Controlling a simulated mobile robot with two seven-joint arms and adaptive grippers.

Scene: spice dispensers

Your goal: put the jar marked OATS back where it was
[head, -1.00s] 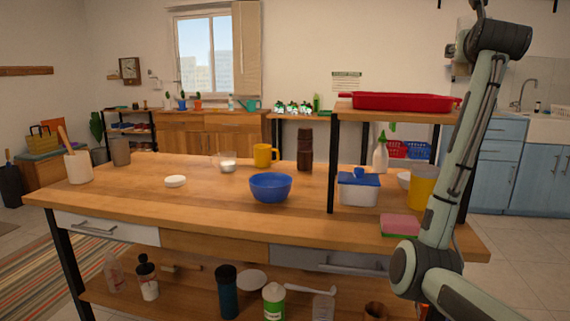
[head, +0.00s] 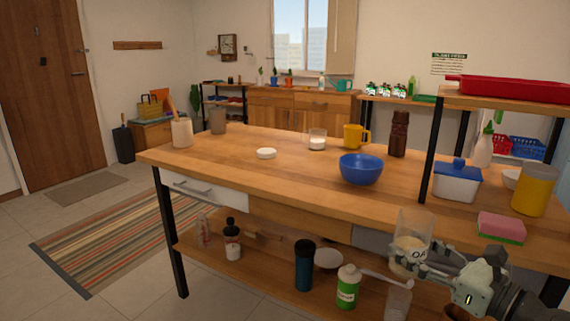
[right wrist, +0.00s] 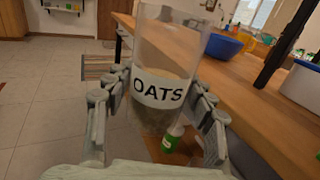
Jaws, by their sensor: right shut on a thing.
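The OATS jar (head: 413,228) is a clear, lidless-looking container with pale contents and a white label. It also shows in the right wrist view (right wrist: 160,92), slightly tilted there, with the label facing the camera. My right gripper (head: 418,262) is shut on the jar, with a finger on each side of it. In the head view the jar is in front of the table's front edge, beside the lower shelf. My left gripper is not in view.
The wooden table (head: 230,150) holds a blue bowl (head: 361,169), a white lid (head: 266,153), a small jar (head: 317,140) and a yellow mug (head: 356,136). The lower shelf (head: 260,279) holds several bottles, including a green-labelled one (head: 347,288). A pink sponge (head: 500,227) lies near the front edge.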

